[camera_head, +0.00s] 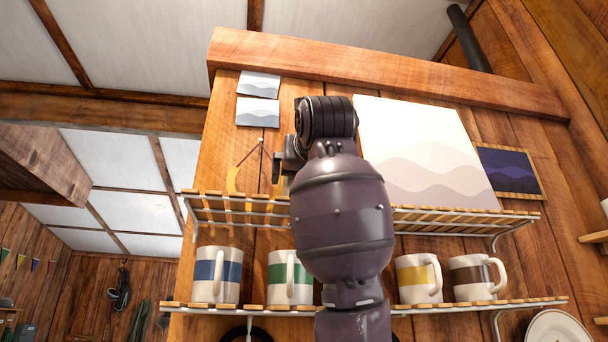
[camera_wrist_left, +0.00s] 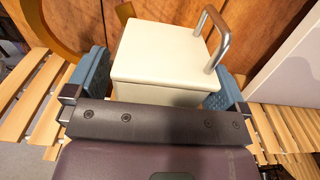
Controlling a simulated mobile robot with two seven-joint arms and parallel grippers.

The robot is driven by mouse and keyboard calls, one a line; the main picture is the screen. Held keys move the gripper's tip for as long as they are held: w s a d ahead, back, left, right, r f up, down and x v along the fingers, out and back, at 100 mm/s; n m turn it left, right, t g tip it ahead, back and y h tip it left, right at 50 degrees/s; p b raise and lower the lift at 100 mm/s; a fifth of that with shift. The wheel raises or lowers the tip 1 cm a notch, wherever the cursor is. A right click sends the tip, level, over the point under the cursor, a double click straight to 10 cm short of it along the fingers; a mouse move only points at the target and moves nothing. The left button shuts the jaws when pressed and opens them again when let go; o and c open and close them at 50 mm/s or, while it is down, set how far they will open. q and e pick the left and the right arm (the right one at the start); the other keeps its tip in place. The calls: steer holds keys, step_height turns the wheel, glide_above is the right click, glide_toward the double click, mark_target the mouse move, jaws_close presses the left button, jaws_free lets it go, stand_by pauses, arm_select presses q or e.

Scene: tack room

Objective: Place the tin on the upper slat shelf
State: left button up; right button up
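The tin (camera_wrist_left: 160,55) is a cream box with a lid and a metal bar handle. In the left wrist view it sits between the blue finger pads of my left gripper (camera_wrist_left: 158,85), which look closed against its sides. In the head view my left arm rises through the middle and hides the tin and most of the gripper (camera_head: 285,165). The upper slat shelf (camera_head: 450,219) runs behind the arm; its slats also show on both sides of the tin in the wrist view (camera_wrist_left: 30,95). I cannot tell whether the tin touches the slats. My right gripper is not in view.
Several striped mugs (camera_head: 217,275) stand on the lower slat shelf (camera_head: 430,307). A wave picture (camera_head: 425,150) rises behind the upper shelf's right part, with a dark blue picture (camera_head: 510,170) beside it.

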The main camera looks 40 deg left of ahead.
arm_select(q)
steer(key=shift+r, duration=0.1)
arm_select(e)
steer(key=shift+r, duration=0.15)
arm_select(q)
steer(key=b+v, duration=0.3)
steer(key=v, duration=0.9)
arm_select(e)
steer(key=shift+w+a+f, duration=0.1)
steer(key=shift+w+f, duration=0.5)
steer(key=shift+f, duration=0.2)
